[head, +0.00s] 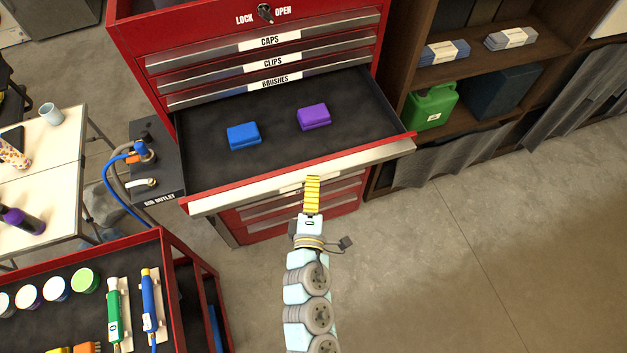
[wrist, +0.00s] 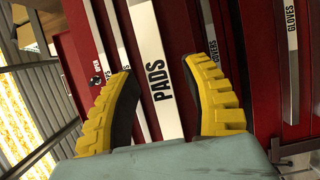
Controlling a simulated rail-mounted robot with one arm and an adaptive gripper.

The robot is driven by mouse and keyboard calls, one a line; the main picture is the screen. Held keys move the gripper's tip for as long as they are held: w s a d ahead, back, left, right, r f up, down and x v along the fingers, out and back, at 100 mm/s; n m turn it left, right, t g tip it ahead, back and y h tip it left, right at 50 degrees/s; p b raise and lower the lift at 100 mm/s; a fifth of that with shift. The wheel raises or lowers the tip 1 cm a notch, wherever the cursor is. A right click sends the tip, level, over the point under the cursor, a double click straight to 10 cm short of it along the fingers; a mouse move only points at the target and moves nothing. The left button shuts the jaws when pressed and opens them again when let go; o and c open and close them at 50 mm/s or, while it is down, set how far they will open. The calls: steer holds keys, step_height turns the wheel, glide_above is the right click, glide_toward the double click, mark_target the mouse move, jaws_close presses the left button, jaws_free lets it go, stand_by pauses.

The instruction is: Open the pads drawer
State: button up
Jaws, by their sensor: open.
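A drawer stands pulled well out of the red tool cabinet, below the brushes drawer (head: 275,85), with a blue block (head: 243,136) and a purple block (head: 314,117) on its dark liner. In the wrist view, the pads drawer's front (wrist: 160,70) bears the label PADS and looks nearer than the fronts beside it. My gripper (head: 313,180) is at the middle of the open drawer's front rail. Its yellow fingers (wrist: 157,68) are apart, one on each side of the PADS strip. Whether they touch it is unclear.
Caps (head: 270,41) and clips (head: 273,62) drawers above are shut. An air outlet box (head: 158,170) stands left of the open drawer. A red cart (head: 120,262) is at lower left. A shelf unit (head: 465,70) stands right. The floor at right is clear.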

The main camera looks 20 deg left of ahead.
steer(key=v, duration=1)
stand_by(0.4)
